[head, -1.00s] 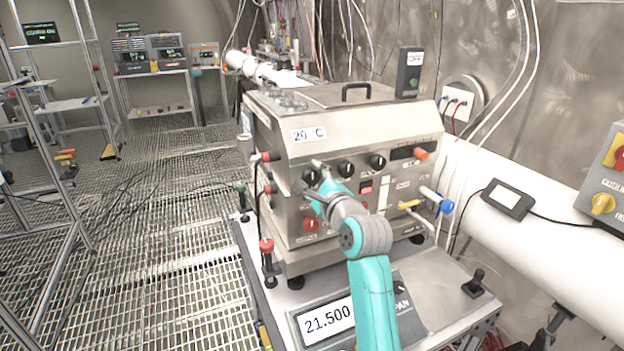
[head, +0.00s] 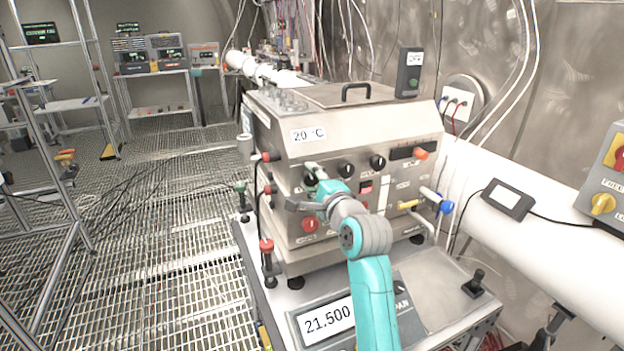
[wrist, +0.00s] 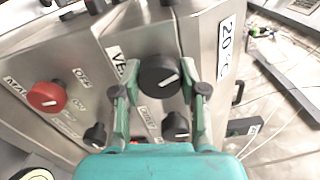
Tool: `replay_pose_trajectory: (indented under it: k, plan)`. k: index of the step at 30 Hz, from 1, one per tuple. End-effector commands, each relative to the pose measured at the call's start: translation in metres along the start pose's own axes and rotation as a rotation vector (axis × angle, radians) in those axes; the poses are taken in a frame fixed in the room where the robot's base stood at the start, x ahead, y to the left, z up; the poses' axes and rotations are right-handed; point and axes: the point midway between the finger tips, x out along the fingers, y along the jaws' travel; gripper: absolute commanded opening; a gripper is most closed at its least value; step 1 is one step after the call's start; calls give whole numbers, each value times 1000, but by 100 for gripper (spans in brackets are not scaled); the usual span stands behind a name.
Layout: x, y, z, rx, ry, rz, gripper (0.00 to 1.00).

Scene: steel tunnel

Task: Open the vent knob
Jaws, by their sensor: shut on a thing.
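The vent knob (wrist: 160,76) is a round black knob with a white pointer mark, on the steel front of the machine. A partly covered label starting "VE" (wrist: 115,62) sits beside it in the wrist view. My gripper (wrist: 161,92) is shut on this knob, with one finger on each side of it. In the head view my gripper (head: 305,186) is at the left end of the row of black knobs, and the vent knob (head: 310,179) is mostly hidden behind it.
Close by on the panel are a red knob (head: 310,224), a black knob (head: 346,170) and another black knob (head: 378,162). Red-handled valves (head: 266,157) stick out at the machine's left side. A yellow handle (head: 408,205) and a blue knob (head: 447,207) are at the right.

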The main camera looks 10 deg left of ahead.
Motion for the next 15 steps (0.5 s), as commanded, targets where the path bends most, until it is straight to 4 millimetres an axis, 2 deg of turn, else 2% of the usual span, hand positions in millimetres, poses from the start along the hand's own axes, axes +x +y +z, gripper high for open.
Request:
replay_pose_trajectory:
  k: [15]
  plan:
    - [0,1,0,-491,0,2,8]
